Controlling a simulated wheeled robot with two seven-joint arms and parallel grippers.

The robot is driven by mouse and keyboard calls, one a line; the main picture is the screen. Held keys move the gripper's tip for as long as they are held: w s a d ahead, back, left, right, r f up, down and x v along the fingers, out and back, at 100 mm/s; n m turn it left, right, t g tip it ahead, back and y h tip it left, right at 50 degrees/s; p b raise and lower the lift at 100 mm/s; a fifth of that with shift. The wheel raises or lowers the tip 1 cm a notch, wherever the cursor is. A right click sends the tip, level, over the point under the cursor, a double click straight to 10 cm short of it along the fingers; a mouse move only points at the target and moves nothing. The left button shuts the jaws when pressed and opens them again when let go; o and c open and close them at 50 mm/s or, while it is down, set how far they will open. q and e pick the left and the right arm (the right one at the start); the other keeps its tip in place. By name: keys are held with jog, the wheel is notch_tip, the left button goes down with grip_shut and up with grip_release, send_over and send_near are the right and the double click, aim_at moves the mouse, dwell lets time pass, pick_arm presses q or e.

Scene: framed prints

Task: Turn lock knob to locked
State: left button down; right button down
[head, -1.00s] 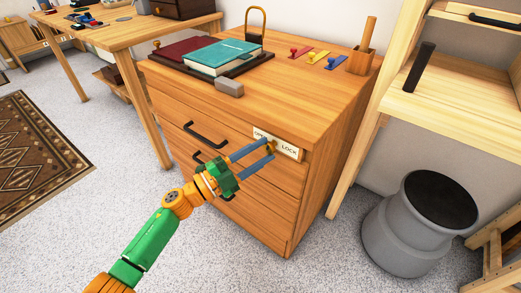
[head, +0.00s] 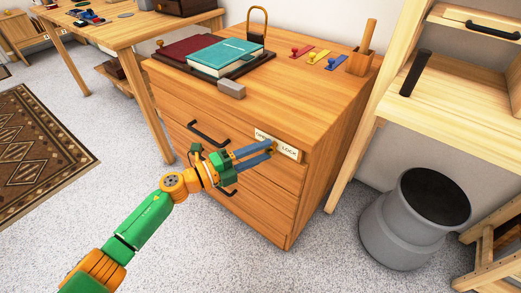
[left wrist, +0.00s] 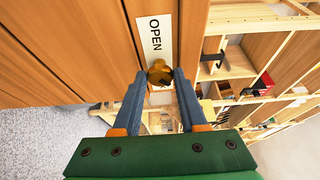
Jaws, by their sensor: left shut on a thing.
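The brass lock knob (left wrist: 160,73) is on the front of the wooden cabinet (head: 262,205), at the white label plate (head: 289,152) near the top right. The plate reads OPEN on its left and LOCK on its right in the head view. My left gripper (head: 271,148) reaches the plate from the left, its blue fingers shut on the knob. In the left wrist view the fingers (left wrist: 160,78) stand on either side of the knob, and OPEN shows beyond it. The LOCK end is hidden there. The knob is mostly covered by the fingers in the head view. My right gripper is not seen.
On the cabinet top are a teal book (head: 225,57), a grey block (head: 232,89), a brass-coloured loop (head: 257,22), several small coloured pieces and a wooden holder (head: 360,62). Black drawer handles (head: 207,134) are close to my left arm. A grey bin (head: 410,220) stands at right.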

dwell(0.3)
pick_arm(q)
jog(key=shift+c, duration=2.3)
grip_release()
jog(key=v, duration=0.7)
jog(key=shift+p, duration=0.3)
jog(key=shift+a, duration=0.1)
